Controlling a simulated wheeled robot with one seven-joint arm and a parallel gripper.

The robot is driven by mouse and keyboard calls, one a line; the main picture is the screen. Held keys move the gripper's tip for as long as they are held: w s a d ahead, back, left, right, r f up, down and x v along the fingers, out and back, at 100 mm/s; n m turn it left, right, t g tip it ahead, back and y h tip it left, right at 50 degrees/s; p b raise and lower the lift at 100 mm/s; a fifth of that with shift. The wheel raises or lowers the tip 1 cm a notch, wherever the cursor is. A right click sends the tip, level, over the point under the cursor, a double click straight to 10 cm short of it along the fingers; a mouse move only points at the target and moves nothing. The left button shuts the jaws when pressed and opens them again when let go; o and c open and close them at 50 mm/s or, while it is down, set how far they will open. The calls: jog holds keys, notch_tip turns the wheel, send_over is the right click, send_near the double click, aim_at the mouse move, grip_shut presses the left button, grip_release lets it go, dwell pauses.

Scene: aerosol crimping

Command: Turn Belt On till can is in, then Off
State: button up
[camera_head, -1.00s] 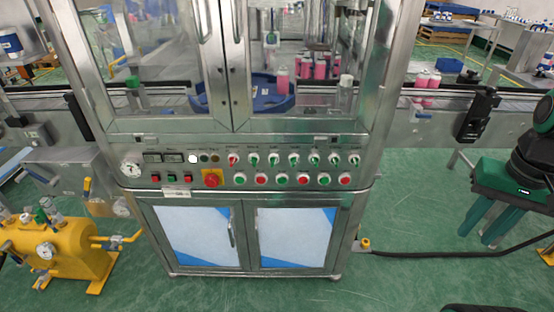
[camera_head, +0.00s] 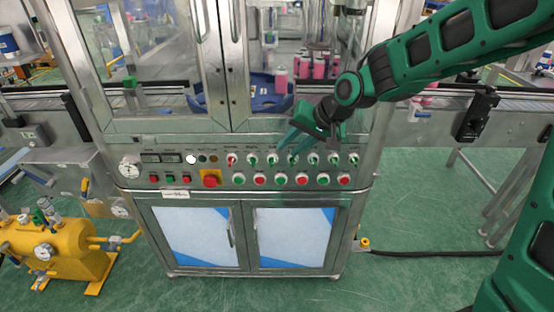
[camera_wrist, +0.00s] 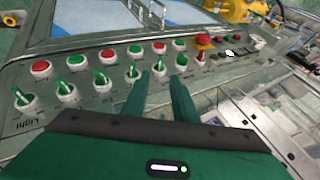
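A control panel (camera_head: 220,173) on the machine front carries a row of selector knobs above a row of red and green buttons. The knobs also show, flipped round, in the wrist view (camera_wrist: 103,80). I cannot read a belt label; only "Light" is legible, at the wrist view's far left. My gripper (camera_head: 290,146) is open and empty, just in front of and above the middle knobs. In the wrist view its parted fingers (camera_wrist: 160,76) point at the knob row. A pink can (camera_head: 281,80) stands at the blue rotary table (camera_head: 262,103) behind the glass. The conveyor belt (camera_head: 150,98) runs through the machine.
A red emergency stop on a yellow plate (camera_head: 210,178) and a gauge (camera_head: 130,167) sit left on the panel. Metal doors with handles (camera_head: 232,40) rise above. A yellow tank (camera_head: 60,250) stands at left. Floor in front of the cabinet is clear.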

aim_at(275, 160)
jog(key=x, duration=0.9)
jog(key=shift+s, duration=0.1)
jog(key=shift+c, duration=0.6)
grip_shut()
